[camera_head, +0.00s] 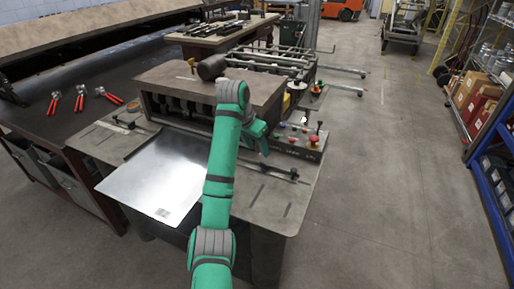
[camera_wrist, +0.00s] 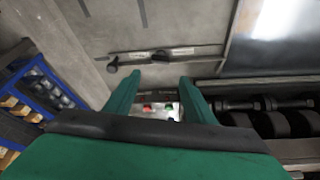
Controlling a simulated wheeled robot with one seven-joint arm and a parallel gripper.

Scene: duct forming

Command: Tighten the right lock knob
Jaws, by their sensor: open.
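The right lock knob (camera_head: 294,175) is a small dark knob at the right end of a thin guide bar on the machine table. In the wrist view the dark knob (camera_wrist: 113,66) shows at the left end of the bar, ahead of and left of the fingertips. My gripper (camera_head: 263,143) is green and hangs above the table near the control panel, apart from the knob. In the wrist view its two fingers (camera_wrist: 158,88) are spread, with nothing held between them. How far the knob is turned cannot be told.
A shiny metal sheet (camera_head: 155,178) lies left of my arm on the machine table (camera_head: 270,208). The control panel (camera_head: 300,149) with coloured buttons and a red stop button stands close to my gripper. Red-handled pliers (camera_head: 80,98) lie on the left bench.

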